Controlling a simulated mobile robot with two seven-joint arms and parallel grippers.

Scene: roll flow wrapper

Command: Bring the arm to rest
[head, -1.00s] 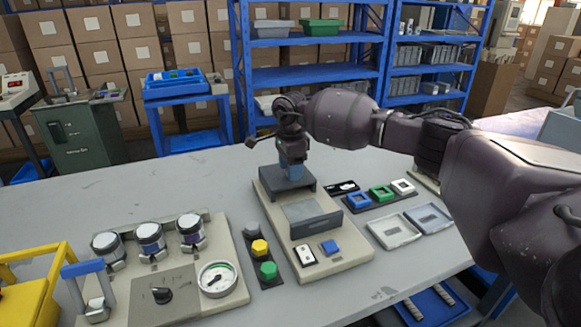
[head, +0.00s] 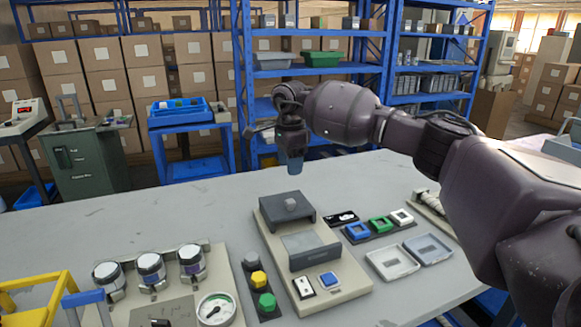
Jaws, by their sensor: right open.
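My right arm reaches in from the right side of the head view. My right gripper (head: 294,166) points down and is open, with its fingertips raised above the back of the flow wrapper machine (head: 340,285). A gap shows between the fingertips and the grey block with a light knob (head: 291,204) at the machine's back. The gripper appears empty. My left gripper does not show.
A row of coloured buttons (head: 259,279) and a panel with several jars and a gauge (head: 216,310) stand to the left. A yellow frame (head: 35,290) is at far left. Blue, green and white frames and two trays (head: 392,263) lie right. The table's back left is clear.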

